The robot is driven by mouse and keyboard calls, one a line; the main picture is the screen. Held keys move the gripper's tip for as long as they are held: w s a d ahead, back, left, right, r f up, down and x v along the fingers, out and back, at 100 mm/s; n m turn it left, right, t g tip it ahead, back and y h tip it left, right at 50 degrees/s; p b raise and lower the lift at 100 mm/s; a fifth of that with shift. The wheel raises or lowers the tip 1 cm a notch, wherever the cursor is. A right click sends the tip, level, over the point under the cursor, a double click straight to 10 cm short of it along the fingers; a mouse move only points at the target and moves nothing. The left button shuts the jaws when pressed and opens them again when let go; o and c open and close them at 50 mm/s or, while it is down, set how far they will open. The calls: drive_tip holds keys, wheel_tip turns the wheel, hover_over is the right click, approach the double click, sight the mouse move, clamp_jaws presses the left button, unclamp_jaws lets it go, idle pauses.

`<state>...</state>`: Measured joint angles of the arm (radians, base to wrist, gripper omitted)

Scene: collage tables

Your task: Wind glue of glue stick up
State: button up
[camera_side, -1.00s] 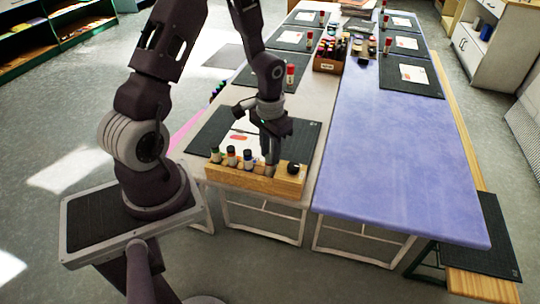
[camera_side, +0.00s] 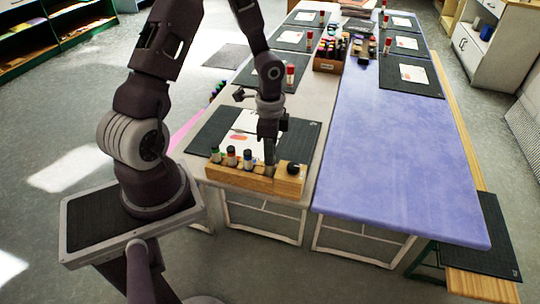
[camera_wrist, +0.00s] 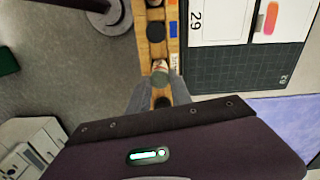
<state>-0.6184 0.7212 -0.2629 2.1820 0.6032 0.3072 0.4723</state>
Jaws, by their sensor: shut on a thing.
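My gripper (camera_side: 269,160) points straight down over the right part of a wooden holder (camera_side: 225,175) at the near edge of the pale table. In the wrist view, its two grey fingers (camera_wrist: 160,82) are closed around the glue stick (camera_wrist: 160,69), which shows a grey round end and a whitish side. The glue stick stands in the holder row. Its lower part is hidden, and I cannot tell how far the glue is out. In the side view, the fingers mostly hide it.
A dark cutting mat (camera_side: 205,135) with paper cards lies behind. The purple table (camera_side: 400,170) is mostly clear.

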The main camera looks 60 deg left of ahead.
drive_tip(key=m, duration=0.4)
drive_tip(key=shift+m, duration=0.3)
drive_tip(key=m, duration=0.3)
drive_tip(key=shift+m, duration=0.3)
drive_tip(key=o, duration=0.8)
drive_tip(key=shift+r, duration=3)
drive_tip(key=shift+r, duration=0.15)
